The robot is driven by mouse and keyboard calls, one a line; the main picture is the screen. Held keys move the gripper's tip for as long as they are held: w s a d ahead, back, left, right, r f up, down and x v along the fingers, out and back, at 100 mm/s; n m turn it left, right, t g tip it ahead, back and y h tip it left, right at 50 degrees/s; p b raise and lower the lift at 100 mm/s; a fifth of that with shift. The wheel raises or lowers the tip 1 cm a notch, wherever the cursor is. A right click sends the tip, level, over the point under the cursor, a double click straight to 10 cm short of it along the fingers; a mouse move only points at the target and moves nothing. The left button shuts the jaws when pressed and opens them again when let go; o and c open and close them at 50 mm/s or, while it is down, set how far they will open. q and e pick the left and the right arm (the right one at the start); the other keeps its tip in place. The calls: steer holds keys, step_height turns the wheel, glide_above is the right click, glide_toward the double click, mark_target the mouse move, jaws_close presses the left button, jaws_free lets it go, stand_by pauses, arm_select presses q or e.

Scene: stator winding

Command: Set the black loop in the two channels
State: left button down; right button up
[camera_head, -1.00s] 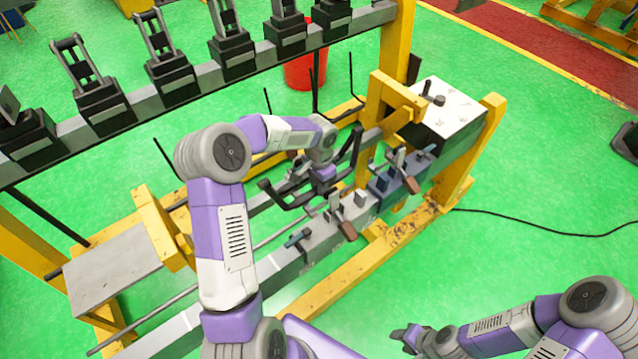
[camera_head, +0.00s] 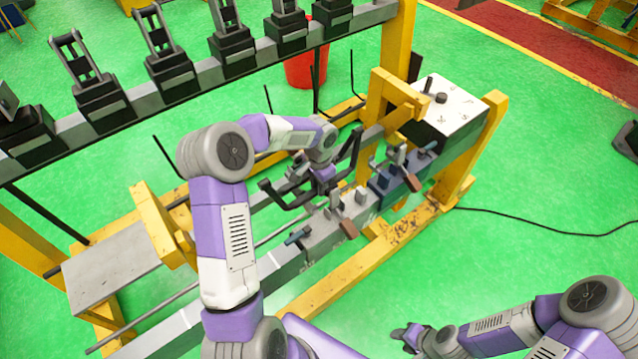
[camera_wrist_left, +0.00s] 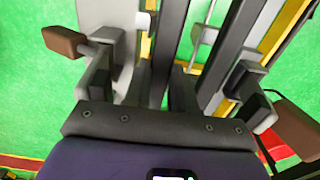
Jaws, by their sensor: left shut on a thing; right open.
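The black loop (camera_head: 290,206) is in my left gripper (camera_head: 324,176), over the bench beside the clamps in the head view. One end bends up at the right. My left gripper is shut on it, and my forearm and hand hide part of it. A grey channel block (camera_head: 322,241) and a blue channel block (camera_head: 384,197) lie in line just in front of the loop, with small clamps on them. I cannot tell whether the loop touches either channel. My right gripper (camera_head: 408,337) is open and empty, low at the front, away from the bench.
A yellow frame (camera_head: 375,255) carries the bench. Black posts and rods stand around it. A white-topped box (camera_head: 458,108) is at its right end and a grey plate (camera_head: 110,262) at its left. A rack of black fixtures (camera_head: 172,82) runs behind. The wrist view shows a brown-handled clamp (camera_wrist_left: 64,41) close by.

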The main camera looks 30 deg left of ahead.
arm_select(q)
steer(key=shift+f+b, duration=0.7)
steer(key=shift+f, duration=0.35)
steer(key=shift+f, duration=0.15)
